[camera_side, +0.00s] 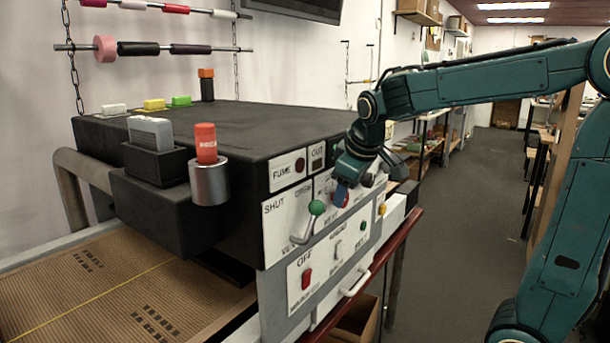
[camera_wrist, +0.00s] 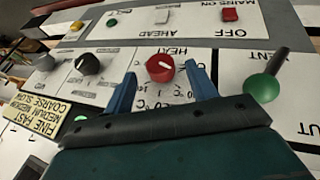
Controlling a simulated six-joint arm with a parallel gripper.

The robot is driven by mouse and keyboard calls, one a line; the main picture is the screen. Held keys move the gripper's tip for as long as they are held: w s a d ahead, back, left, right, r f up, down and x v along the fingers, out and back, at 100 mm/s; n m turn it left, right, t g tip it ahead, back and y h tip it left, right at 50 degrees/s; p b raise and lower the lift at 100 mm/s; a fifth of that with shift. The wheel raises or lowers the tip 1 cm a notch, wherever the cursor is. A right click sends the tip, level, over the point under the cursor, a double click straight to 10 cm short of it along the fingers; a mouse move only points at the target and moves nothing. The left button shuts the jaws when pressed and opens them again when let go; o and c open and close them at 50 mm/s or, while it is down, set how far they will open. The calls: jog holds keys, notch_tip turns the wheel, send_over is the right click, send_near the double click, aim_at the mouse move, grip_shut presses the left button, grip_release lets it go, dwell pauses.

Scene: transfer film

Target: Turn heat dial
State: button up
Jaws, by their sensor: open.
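The heat dial (camera_wrist: 158,72) is a round red knob with a pale pointer mark, on a white panel labelled HEAT that appears upside down in the wrist view. My gripper (camera_wrist: 161,68) is open, with one blue finger on each side of the dial and a visible gap to it on both sides. Whether the fingers reach the dial's depth cannot be told. In the side view my gripper (camera_side: 343,188) is at the front panel of the dark machine (camera_side: 240,130), and its wrist largely hides the dial there.
A lever with a green ball (camera_side: 316,208) stands close beside my gripper; the ball also shows in the wrist view (camera_wrist: 262,88). A black knob (camera_wrist: 88,64) lies on the other side. A red OFF switch (camera_side: 306,278) is lower on the panel. The aisle floor (camera_side: 455,200) is clear.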

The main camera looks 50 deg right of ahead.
jog(key=shift+x, duration=1.45)
jog(key=shift+c, duration=0.5)
jog(key=c, duration=0.9)
jog(key=shift+d+y, duration=0.1)
jog(key=shift+y, duration=0.5)
jog(key=shift+d+f+m+y, duration=0.15)
jog(key=shift+m+y, duration=0.3)
jog(key=shift+y, duration=1.3)
jog(key=shift+d+r+m+y, duration=0.1)
jog(key=shift+d+m+y, duration=0.25)
jog(key=shift+y, duration=1.35)
jog(key=shift+d+f+m+y, duration=0.15)
jog(key=shift+m+y, duration=0.35)
jog(key=shift+y, duration=1.25)
jog(key=shift+r, duration=0.1)
